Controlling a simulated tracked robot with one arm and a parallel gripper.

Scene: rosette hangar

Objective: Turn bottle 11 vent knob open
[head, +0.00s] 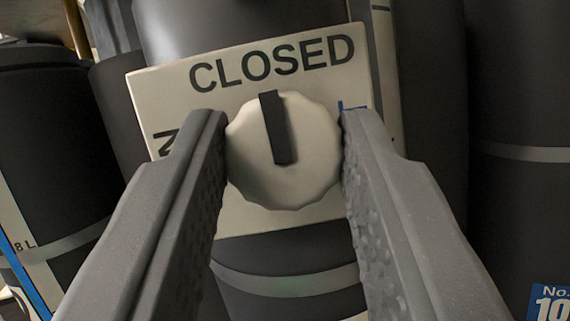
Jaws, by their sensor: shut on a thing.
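The vent knob (310,150) is a pale, scalloped round knob with a black pointer bar. It sits on a cream label plate (170,90) on a dark bottle (290,295). The pointer is near upright, its top tilted slightly left, below the printed word CLOSED. My gripper (284,145) is shut on the knob, one finger against its left side and one against its right. The fingers hide parts of the plate's lower print. No number 11 shows on this bottle.
Dark bottles stand close on the left (50,140) and on the right (520,90). A blue label (550,303) reading No. 10 shows at the lower right corner. There is little free room between the bottles.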

